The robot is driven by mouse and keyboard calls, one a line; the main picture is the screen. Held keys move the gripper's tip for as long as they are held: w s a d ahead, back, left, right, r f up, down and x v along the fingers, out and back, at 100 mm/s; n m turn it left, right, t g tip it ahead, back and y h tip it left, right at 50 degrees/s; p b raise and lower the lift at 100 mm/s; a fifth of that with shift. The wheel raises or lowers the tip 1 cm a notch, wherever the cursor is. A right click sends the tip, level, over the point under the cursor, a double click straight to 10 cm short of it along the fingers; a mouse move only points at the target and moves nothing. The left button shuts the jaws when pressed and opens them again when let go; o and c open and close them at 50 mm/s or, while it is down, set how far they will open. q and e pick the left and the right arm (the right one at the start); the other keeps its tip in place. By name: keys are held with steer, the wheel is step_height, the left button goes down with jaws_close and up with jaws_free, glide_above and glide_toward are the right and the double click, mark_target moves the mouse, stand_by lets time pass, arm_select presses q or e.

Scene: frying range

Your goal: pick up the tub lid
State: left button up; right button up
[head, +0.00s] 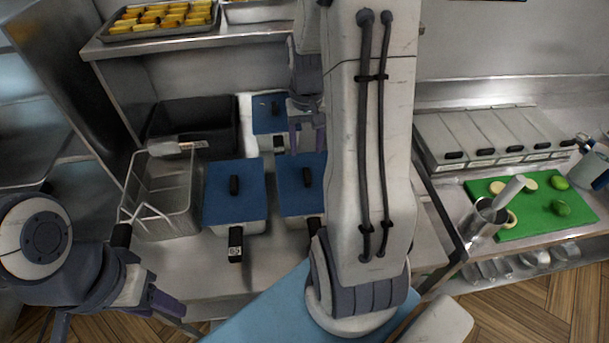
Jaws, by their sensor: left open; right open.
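Several tubs with flat blue lids and dark knobs stand on the steel counter: a front left lid (220,207), a front right lid (291,199) and a back lid (262,104). I cannot tell which lid the task means. My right gripper (307,138) is open and points down, at the right of the back lid and behind the front right lid's knob. Its fingers look empty, and whether they touch anything is unclear. My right arm hides the area to the right of these tubs. My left gripper (170,312) is open and empty at the lower left, away from the tubs.
A wire fry basket (160,205) stands left of the tubs, with a dark bin (190,122) behind it. On the right are lidded bins (487,133) and a green board (537,217) with limes.

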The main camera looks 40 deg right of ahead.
glide_above(307, 175)
step_height(307, 175, down, 5)
steer(key=shift+s+f+p, duration=0.1)
steer(key=shift+p, duration=0.35)
step_height(307, 175, down, 4)
steer(key=shift+f+p, duration=0.2)
steer(key=shift+p, duration=0.85)
steer(key=shift+f, duration=0.4)
jaws_close()
